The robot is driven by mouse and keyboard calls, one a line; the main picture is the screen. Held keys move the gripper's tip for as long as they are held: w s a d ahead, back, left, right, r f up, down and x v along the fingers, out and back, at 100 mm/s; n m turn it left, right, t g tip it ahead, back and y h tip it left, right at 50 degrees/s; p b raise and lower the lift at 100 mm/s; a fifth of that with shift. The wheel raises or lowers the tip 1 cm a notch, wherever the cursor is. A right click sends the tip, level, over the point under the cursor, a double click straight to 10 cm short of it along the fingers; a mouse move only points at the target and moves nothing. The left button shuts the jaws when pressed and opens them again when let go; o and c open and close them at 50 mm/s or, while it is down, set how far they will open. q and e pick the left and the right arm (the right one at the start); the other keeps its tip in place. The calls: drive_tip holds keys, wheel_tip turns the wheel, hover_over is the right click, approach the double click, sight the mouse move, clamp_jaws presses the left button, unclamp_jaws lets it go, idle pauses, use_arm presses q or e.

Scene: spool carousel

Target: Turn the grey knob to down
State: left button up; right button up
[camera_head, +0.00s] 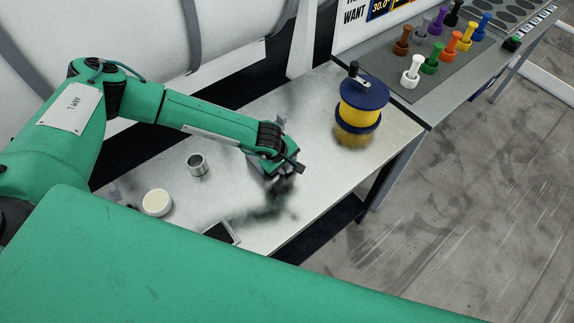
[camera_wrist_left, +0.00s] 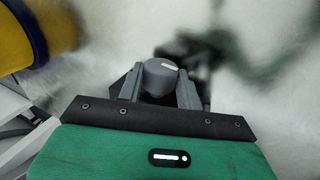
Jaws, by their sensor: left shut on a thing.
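The grey knob (camera_wrist_left: 160,75) is a short round cylinder with a white mark on its top, toward the upper right edge in the left wrist view. My left gripper (camera_wrist_left: 158,84) is shut on it, with one grey finger on each side. In the head view my left gripper (camera_head: 279,160) is low over the middle of the metal table, and the knob is hidden there by the gripper and wrist. My right gripper is not in view.
A yellow spool with blue flanges (camera_head: 360,108) stands right of my left gripper. A metal cup (camera_head: 197,165) and a round cream-topped tin (camera_head: 157,202) stand to the left. Several coloured pegs stand on a grey mat (camera_head: 408,93) at the back right.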

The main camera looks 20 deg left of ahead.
use_arm(q)
drive_tip(key=shift+w, duration=0.1)
drive_tip(key=o, duration=1)
drive_tip(key=shift+r, duration=0.1)
drive_tip(key=shift+a+r, duration=0.1)
drive_tip(key=shift+r, duration=0.1)
drive_tip(key=b+v, duration=0.5)
drive_tip(key=v, duration=0.8)
drive_tip(key=shift+s, duration=0.2)
drive_tip(key=shift+r, duration=0.1)
